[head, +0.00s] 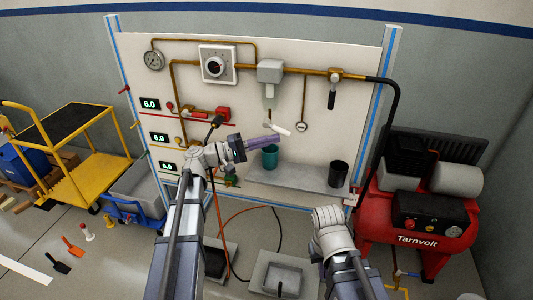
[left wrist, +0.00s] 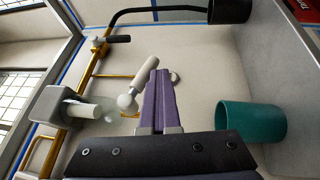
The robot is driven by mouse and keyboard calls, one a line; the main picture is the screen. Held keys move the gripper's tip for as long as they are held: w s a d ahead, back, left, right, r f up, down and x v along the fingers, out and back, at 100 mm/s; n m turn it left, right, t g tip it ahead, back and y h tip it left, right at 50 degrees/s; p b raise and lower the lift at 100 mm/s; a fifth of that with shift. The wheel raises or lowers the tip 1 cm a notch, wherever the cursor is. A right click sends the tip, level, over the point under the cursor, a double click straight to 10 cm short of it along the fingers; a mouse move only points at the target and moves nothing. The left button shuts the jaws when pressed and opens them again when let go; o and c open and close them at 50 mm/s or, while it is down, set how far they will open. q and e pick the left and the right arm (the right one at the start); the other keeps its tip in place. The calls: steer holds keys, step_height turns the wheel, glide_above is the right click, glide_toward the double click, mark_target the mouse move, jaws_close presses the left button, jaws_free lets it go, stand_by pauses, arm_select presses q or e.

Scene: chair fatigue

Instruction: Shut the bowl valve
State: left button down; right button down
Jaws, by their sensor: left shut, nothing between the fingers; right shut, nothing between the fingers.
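The filter unit has a grey head (head: 270,71) on the brass pipe and a pale bowl (head: 269,91) hanging below it. A white lever (head: 280,129) slants below the bowl. In the left wrist view the bowl (left wrist: 84,112) is at the left, and the lever (left wrist: 140,85), with a round white end, lies just beside my fingertips. My left gripper (head: 278,138) has purple fingers, shut and empty, just below the lever; they also show in the left wrist view (left wrist: 160,76). I cannot tell whether they touch it.
A teal cup (head: 270,158) stands on the grey shelf (head: 298,178) close below my left fingers. A black cup (head: 339,174) stands to the right. A red compressor (head: 415,215) is at the right, with a black hose (head: 396,110). A yellow cart (head: 85,180) is at the left.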

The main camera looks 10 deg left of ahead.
arm_select(q)
steer(key=shift+d+r+n+t+h+b, duration=0.4)
steer(key=shift+d+n+t+h+b, duration=0.25)
steer(key=shift+h+b, duration=0.3)
arm_select(e)
steer(key=shift+f, duration=1.55)
